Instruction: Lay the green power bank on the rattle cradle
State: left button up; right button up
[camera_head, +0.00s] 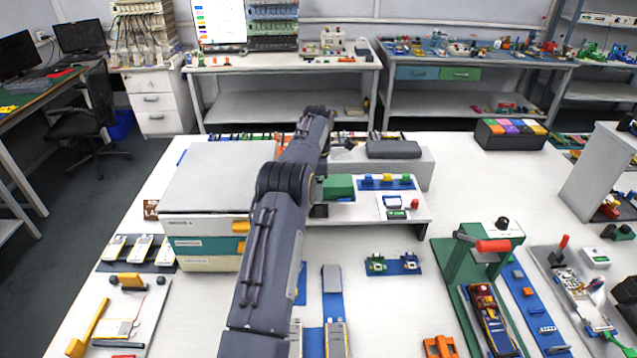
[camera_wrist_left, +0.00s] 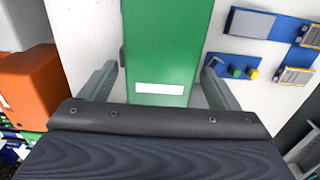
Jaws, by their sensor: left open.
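The green power bank (camera_wrist_left: 168,45) is a long green block with a white label, lying between the two fingers of my left gripper (camera_wrist_left: 160,88) in the left wrist view. The fingers are open, with a gap visible on either side of it. In the head view a green block (camera_head: 339,187), which looks like the same power bank, shows beside my left arm at the left end of a low white platform (camera_head: 345,213). My arm hides the left gripper's fingers there. I cannot tell which fixture is the rattle cradle. My right gripper is not in view.
A stack of drawers (camera_head: 205,225) stands left of my arm. A green press with a red handle (camera_head: 493,246) stands at the right. A blue strip with coloured blocks (camera_head: 372,185) is on the platform. An orange block (camera_wrist_left: 28,82) is close to the left finger in the wrist view.

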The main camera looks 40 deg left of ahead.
pick_arm(q)
jog(key=shift+r+p, duration=0.55)
jog(key=shift+r, duration=3.4)
jog(key=shift+r, duration=0.1)
jog(key=s+d+r+m+t+h+b, duration=0.2)
jog(key=s+d+r+m+t, duration=0.1)
jog(key=s+d+r+m, duration=1)
jog(key=s+d+f+m+t, duration=0.1)
jog(key=s+d+f+m, duration=0.2)
jog(key=s, duration=0.5)
jog(key=s+d+f+m+t+h+b, duration=0.1)
jog(key=s+d+f+m, duration=0.3)
jog(key=s+d, duration=0.4)
jog(key=s+d+f+m, duration=0.4)
jog(key=s+d+f, duration=0.1)
jog(key=s, duration=0.3)
jog(key=shift+d+t+h, duration=0.4)
jog(key=shift+d, duration=0.2)
